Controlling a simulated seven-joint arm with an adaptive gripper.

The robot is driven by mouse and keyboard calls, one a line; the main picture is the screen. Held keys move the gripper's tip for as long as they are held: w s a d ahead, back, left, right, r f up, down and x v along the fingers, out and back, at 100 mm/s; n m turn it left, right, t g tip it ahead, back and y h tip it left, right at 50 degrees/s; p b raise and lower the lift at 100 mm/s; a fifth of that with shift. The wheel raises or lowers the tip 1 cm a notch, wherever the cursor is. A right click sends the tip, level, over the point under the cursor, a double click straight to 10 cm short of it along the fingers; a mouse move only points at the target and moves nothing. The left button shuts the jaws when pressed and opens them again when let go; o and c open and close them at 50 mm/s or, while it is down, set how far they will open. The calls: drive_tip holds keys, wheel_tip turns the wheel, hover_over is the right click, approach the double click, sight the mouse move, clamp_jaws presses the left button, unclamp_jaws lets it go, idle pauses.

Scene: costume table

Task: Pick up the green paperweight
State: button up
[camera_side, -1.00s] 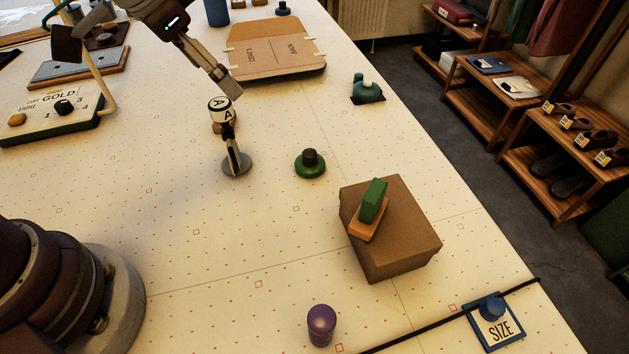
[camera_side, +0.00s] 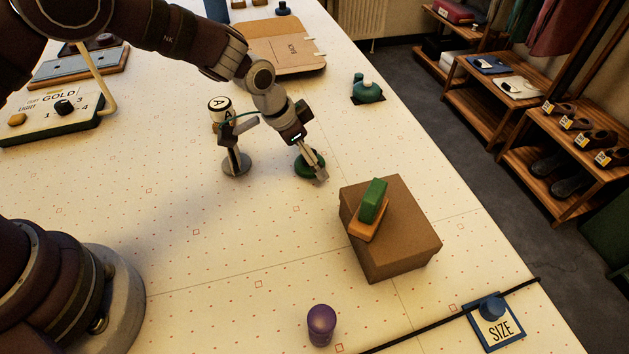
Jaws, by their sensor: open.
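The green paperweight (camera_side: 303,170) is a round, low green disc on the table; its dark knob, seen earlier, is now hidden by my gripper. My gripper (camera_side: 319,172) is open and tilted downward over the paperweight. Its fingers cross in front of the paperweight's right side in this view. I cannot tell whether they touch it or stand around the knob.
A cardboard box (camera_side: 405,225) with a green-topped brush (camera_side: 373,202) stands close by at the lower right. A small stand with a lettered drum (camera_side: 219,107) is to the left. A purple cylinder (camera_side: 321,322) stands in front. A teal object (camera_side: 366,91) sits behind.

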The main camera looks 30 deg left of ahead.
drive_tip(key=c, duration=1.3)
